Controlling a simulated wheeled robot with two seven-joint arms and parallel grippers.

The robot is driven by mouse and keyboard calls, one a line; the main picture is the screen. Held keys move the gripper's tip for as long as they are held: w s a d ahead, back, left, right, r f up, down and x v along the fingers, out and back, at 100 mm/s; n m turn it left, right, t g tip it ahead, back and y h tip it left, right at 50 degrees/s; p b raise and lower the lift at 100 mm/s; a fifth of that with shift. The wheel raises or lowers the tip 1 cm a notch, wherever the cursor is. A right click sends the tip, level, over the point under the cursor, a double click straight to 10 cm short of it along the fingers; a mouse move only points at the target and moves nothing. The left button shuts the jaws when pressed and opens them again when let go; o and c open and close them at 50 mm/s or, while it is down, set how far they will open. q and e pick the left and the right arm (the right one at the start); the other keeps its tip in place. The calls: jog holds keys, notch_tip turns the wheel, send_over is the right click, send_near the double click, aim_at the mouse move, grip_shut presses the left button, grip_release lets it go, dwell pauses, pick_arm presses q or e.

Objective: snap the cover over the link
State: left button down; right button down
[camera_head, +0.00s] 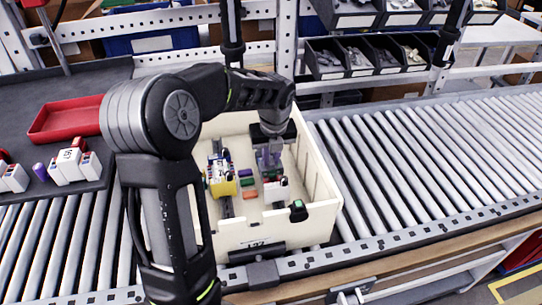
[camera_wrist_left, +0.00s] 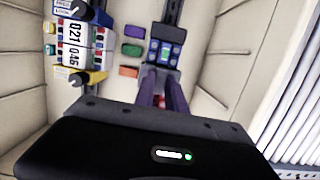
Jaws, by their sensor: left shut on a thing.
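My left gripper (camera_head: 268,168) reaches down into the cream crate (camera_head: 325,205) from above. In the left wrist view its two purple-tinted fingers (camera_wrist_left: 162,92) are shut on a small grey piece, apparently the cover (camera_wrist_left: 163,74). The piece is at the near end of a dark block with blue and green marks (camera_wrist_left: 165,50), on a rail in the crate. I cannot tell whether the piece touches or sits over the link, which I cannot make out. My right gripper is not in view.
Left of the fingers is a rail with yellow, white and blue blocks (camera_head: 221,180). Loose purple, green and orange pieces (camera_wrist_left: 130,50) lie between the rails. The crate stands on a roller conveyor (camera_head: 420,150). A red tray (camera_head: 65,118) is at the left.

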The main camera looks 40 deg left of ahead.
pick_arm(q)
jog(key=c, duration=1.3)
grip_release()
jog(key=shift+s+d+r, duration=0.15)
jog(key=shift+d+r, duration=0.05)
jog(key=shift+r, duration=1.1)
jog(key=shift+s+d+r, duration=0.2)
jog(key=shift+d+r, duration=0.05)
jog(key=shift+r, duration=1.05)
jog(key=shift+s+d+r, duration=0.15)
jog(key=shift+d+r, duration=0.05)
jog(key=shift+r, duration=1.1)
